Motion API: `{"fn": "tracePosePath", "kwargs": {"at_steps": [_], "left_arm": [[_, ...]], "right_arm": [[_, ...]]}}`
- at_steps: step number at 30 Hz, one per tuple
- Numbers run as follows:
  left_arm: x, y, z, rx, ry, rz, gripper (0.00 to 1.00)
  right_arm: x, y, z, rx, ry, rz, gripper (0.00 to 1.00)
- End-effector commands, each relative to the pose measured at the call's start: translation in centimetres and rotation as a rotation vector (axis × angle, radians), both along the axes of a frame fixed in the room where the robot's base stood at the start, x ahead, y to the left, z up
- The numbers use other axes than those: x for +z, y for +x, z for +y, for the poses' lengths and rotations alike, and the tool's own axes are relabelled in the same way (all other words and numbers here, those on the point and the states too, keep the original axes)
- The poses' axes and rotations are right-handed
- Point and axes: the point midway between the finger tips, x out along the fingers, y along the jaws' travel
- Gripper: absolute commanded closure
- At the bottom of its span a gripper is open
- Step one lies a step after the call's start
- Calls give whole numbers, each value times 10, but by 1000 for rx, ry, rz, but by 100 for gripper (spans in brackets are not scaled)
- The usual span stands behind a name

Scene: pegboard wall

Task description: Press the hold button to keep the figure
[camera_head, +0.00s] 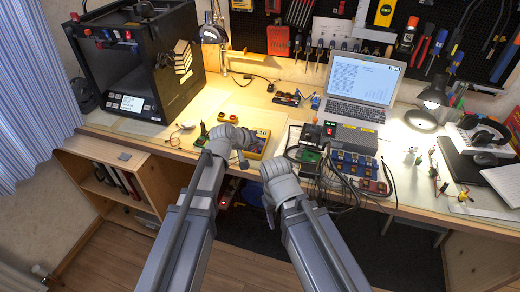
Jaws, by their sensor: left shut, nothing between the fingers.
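A yellow multimeter (258,146) with a small greenish display lies on the wooden bench, at the middle left. Its face is partly covered by my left gripper, and I cannot make out a hold button. My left gripper (243,155) is shut and empty, at the left side of the meter. I cannot tell whether it touches the meter. My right gripper (274,166) is lower and to the right, near the bench's front edge. Its fingers are hidden behind its own wrist.
A black 3D printer (140,62) stands at the left. A laptop (360,86) is open at the back right. A grey power box (349,136) with cables and blue-fronted modules sits right of my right gripper. A lamp (436,92) and headphones (484,132) are farther right. Tools hang behind.

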Motion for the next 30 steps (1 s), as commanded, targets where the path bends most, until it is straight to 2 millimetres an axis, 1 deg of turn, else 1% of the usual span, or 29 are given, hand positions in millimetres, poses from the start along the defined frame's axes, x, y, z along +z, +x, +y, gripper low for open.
{"fn": "tracePosePath", "kwargs": {"at_steps": [7,17,25,30], "left_arm": [[-9,0,0,0,0,0,100],[-7,0,0,0,0,0,100],[2,0,0,0,0,0,100],[1,0,0,0,0,0,100]], "right_arm": [[-9,0,0,0,0,0,46],[-7,0,0,0,0,0,46],[2,0,0,0,0,0,46],[1,0,0,0,0,0,46]]}}
